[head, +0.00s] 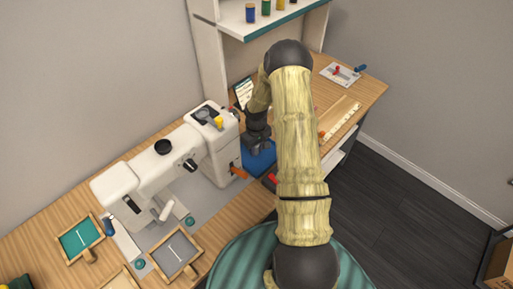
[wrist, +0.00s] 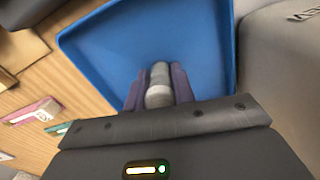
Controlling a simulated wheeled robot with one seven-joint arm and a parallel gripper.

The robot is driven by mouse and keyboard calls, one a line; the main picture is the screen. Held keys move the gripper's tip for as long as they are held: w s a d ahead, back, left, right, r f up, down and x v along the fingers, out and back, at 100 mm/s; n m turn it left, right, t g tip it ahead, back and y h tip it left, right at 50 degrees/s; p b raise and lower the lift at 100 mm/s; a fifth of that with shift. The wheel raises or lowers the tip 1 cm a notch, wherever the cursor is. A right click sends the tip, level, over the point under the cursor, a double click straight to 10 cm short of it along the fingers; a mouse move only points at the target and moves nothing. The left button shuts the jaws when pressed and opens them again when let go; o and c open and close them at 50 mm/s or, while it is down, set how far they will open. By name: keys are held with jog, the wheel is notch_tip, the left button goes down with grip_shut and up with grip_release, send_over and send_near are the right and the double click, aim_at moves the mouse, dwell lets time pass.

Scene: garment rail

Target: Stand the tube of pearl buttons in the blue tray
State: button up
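The blue tray (head: 262,161) stands on the wooden worktop, just right of the white sewing machine. It fills much of the wrist view (wrist: 95,45). My gripper (head: 257,147) is above the tray, pointing down at it. In the wrist view, its two purple-grey fingers (wrist: 160,82) lie on either side of a pale tube with a whitish cap (wrist: 159,96), and appear closed on it. The tube is over the tray's floor. Its lower end and whether it touches the floor cannot be made out. In the head view my gripper and arm hide the tube.
The white sewing machine (head: 165,160) stands close on the tray's left. Small framed trays, one green (head: 80,238) and one grey (head: 175,252), lie at the front left. A shelf with several spools (head: 266,8) rises behind. A wooden ruler (head: 343,123) lies to the right.

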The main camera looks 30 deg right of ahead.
jog(key=o, duration=0.4)
jog(key=shift+o, duration=0.2)
notch_tip(320, 180, up, 12)
jog(key=shift+r+b, duration=0.15)
jog(key=shift+b, duration=0.65)
